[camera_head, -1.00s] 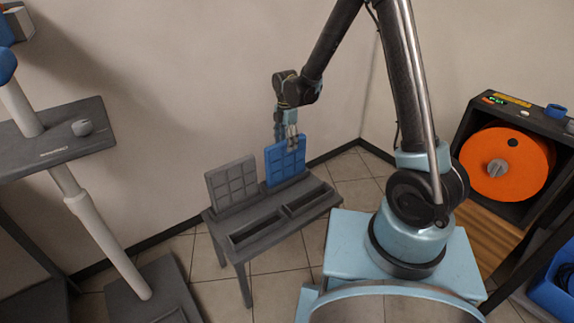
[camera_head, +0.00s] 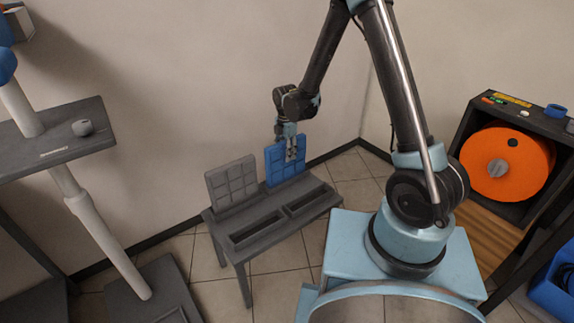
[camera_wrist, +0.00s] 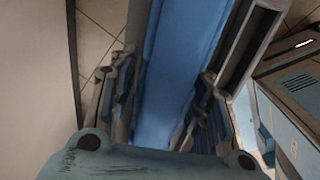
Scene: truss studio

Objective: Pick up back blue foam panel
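The blue foam panel (camera_head: 285,165) stands upright at the back of a small dark grey table (camera_head: 270,228), right of a grey panel. My gripper (camera_head: 291,153) is over its top edge, with one finger in front of the panel's face. The other finger is hidden behind the panel in the head view. In the wrist view, the blue panel (camera_wrist: 172,70) runs between my two fingers (camera_wrist: 163,90), one on each side. The fingers look open around it; whether either touches the panel is hard to tell.
A grey gridded panel (camera_head: 232,184) stands close on the left. The table top has long slots in front of the panels. A wall is right behind. A stand with a grey shelf (camera_head: 60,135) is at left, and an orange reel (camera_head: 505,165) in a black case at right.

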